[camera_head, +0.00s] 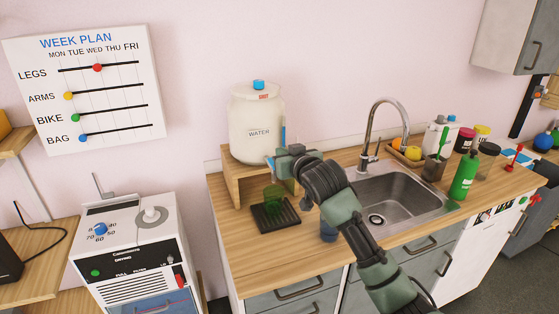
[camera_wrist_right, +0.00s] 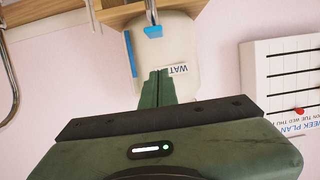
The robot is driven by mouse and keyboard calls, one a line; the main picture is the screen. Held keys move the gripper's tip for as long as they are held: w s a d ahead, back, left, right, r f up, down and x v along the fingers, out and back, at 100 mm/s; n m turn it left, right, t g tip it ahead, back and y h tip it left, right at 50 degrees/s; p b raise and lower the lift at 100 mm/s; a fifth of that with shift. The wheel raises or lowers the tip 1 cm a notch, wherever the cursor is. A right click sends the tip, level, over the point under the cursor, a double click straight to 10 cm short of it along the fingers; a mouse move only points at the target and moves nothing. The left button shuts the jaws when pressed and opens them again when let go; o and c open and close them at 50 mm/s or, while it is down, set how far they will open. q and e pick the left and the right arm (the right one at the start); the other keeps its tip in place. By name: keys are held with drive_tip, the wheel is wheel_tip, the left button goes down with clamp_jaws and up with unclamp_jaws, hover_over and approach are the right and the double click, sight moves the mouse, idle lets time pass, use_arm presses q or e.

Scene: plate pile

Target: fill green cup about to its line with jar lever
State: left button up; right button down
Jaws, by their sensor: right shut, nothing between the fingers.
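The water jar (camera_head: 256,122), cream with a blue cap, stands on a wooden stand and also shows upside down in the right wrist view (camera_wrist_right: 178,48). Its blue lever (camera_wrist_right: 152,32) is at the jar's base, and blue shows beside my gripper in the head view (camera_head: 270,161). The green cup (camera_head: 273,196) stands upright on the black drip tray (camera_head: 268,219) below; its line and contents are not clear. My right gripper (camera_wrist_right: 157,73) is shut and empty, its fingertips near the jar's front by the lever; whether they touch it I cannot tell. My left gripper is out of view.
A blue cup (camera_head: 328,232) stands on the counter, partly behind my right arm. The sink (camera_head: 395,200) and tall faucet (camera_head: 375,130) are to the right. A green bottle (camera_head: 463,177) stands beyond the sink.

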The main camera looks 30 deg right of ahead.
drive_tip(key=w+f, duration=0.1)
drive_tip(key=f+p, duration=0.1)
drive_tip(key=f, duration=0.1)
drive_tip(key=w+f, duration=0.1)
drive_tip(key=shift+w+d+f, duration=0.3)
drive_tip(key=shift+f, duration=0.1)
